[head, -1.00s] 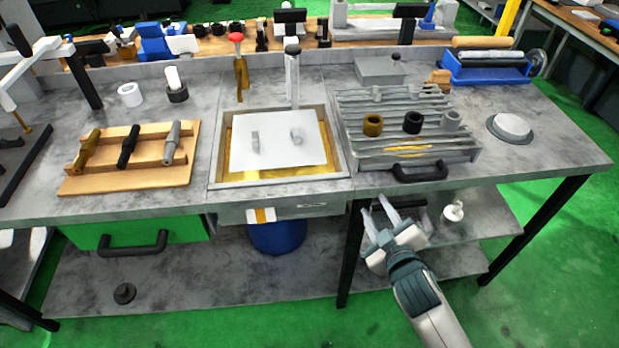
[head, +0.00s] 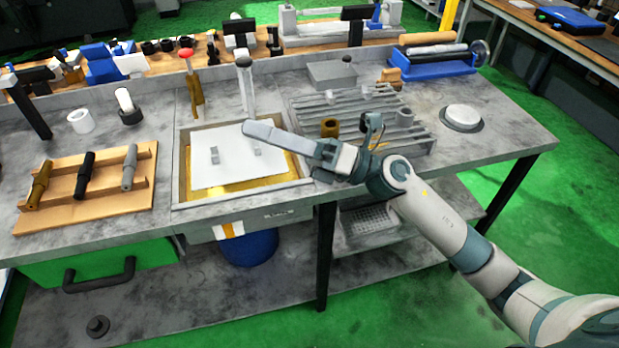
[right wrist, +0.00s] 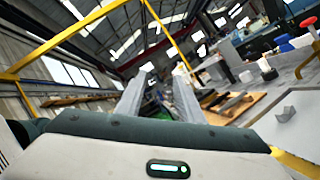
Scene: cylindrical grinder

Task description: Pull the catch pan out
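The ribbed grey rack (head: 345,103) stands on the right half of the bench. Its front edge, where a catch pan would show, is hidden behind my right arm in the head view, so I cannot make out the pan or a handle there. A grey perforated tray (head: 368,222) lies on the shelf under the bench. My right gripper (head: 262,131) reaches left above the bench, in front of the rack and over the framed basin's right side. Its two fingers show apart and empty in the right wrist view (right wrist: 157,97). My left gripper is out of view.
The framed basin (head: 182,175) holds a white plate (head: 222,160). A wooden holder (head: 110,212) with several tools lies left. A green drawer (head: 100,262) with a black handle and a blue drum (head: 250,248) are below. The bench's right end has a round grey disc (head: 462,117).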

